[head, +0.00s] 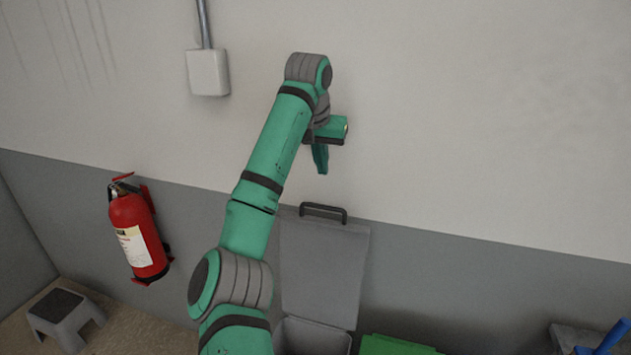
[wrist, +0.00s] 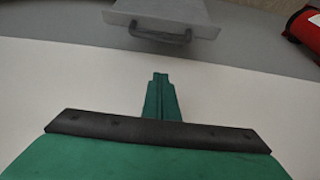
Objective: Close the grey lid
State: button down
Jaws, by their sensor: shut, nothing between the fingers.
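The grey lid (head: 322,262) stands open and upright against the wall in the head view, above a grey bin (head: 312,338). Its dark handle (head: 323,212) is on its top edge. The lid (wrist: 164,10) and its handle (wrist: 160,34) also show at the top of the wrist view. My gripper (head: 321,165) is shut and empty, pointing down above the handle and apart from it. Its closed fingers (wrist: 160,82) show in the wrist view.
A red fire extinguisher (head: 137,232) hangs on the wall at the left, above a grey step stool (head: 66,317). A green object (head: 396,346) is right of the bin. A blue item (head: 612,338) is at the far right. A white box (head: 208,73) is mounted on the wall.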

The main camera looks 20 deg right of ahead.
jog(key=x, duration=1)
jog(key=shift+s+a, duration=0.6)
jog(key=shift+s, duration=0.25)
jog(key=shift+s+a, duration=0.55)
jog(key=shift+s, duration=0.3)
